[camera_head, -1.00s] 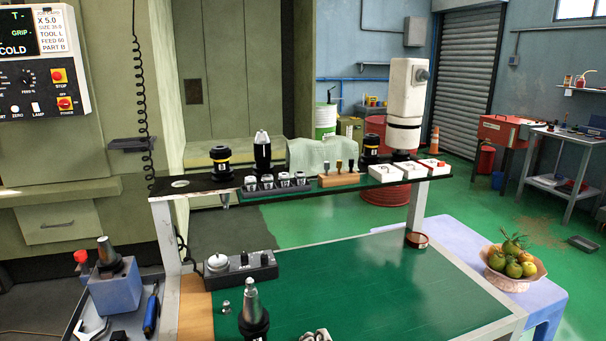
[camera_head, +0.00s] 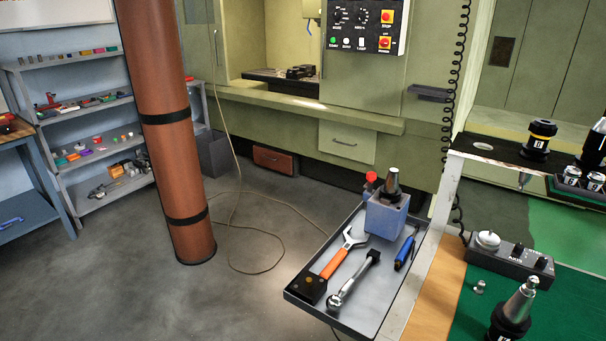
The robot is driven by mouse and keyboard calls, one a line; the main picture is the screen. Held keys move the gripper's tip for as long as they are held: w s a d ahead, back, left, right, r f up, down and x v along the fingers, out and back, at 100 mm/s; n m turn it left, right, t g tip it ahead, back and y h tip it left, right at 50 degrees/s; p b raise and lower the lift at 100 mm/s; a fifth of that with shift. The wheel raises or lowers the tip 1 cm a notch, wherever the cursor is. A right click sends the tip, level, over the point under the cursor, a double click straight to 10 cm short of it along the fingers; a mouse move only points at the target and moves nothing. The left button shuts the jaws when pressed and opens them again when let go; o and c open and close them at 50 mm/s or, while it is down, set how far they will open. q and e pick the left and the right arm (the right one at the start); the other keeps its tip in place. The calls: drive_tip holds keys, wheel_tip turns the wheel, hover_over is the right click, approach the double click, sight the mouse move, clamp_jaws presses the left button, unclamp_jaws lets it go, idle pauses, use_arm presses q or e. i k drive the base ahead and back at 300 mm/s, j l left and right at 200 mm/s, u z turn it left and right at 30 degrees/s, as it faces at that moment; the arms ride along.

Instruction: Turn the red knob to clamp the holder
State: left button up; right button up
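The red knob (camera_head: 371,178) sticks out at the upper left side of a blue block-shaped holder fixture (camera_head: 387,215). A metal tapered tool holder (camera_head: 392,184) stands upright in the top of the blue fixture. The fixture sits at the back of a grey side tray (camera_head: 377,305) attached to the cart's left side. Whether the knob is tight cannot be told from here. Neither of my grippers is in view.
In the tray lie an orange-handled wrench (camera_head: 335,265), a ratchet-like tool (camera_head: 352,283) and a blue-handled tool (camera_head: 406,249). A grey control box (camera_head: 510,262) and another tapered holder (camera_head: 514,312) stand on the cart.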

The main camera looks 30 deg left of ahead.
sight(371, 176)
drive_tip(key=u, duration=0.5)
drive_tip(key=i+j+u, duration=0.1)
drive_tip(key=i+j, duration=0.2)
drive_tip(key=j, duration=0.2)
drive_tip(key=i+j, duration=0.3)
drive_tip(key=j, duration=0.15)
drive_tip(key=j+u, duration=0.05)
